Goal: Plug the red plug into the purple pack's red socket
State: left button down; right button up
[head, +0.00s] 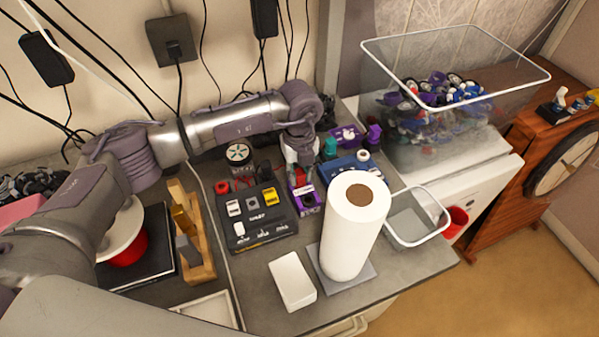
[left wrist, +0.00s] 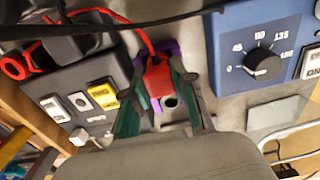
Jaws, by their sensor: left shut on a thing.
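My left gripper (head: 300,178) comes down from above over the purple pack (head: 308,199) on the worktop. In the left wrist view the left gripper (left wrist: 160,105) is shut on the red plug (left wrist: 158,76), with one finger on each side. A red cable leads up from the plug. Part of the purple pack (left wrist: 139,60) shows behind the plug. The plug hides the red socket, so I cannot tell whether the plug is in it or only over it. My right gripper is not in view.
A black panel with switches (head: 262,226) lies left of the pack. A blue box with a dial (left wrist: 285,45) and a paper roll (head: 352,235) stand to the right. A white block (head: 292,281) lies in front. Black cables cross above the gripper in the wrist view.

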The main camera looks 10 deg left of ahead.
pick_arm(q)
jog(key=shift+f, duration=0.15)
dwell(0.5)
jog(key=c, duration=0.9)
grip_release()
jog(key=shift+o, duration=0.2)
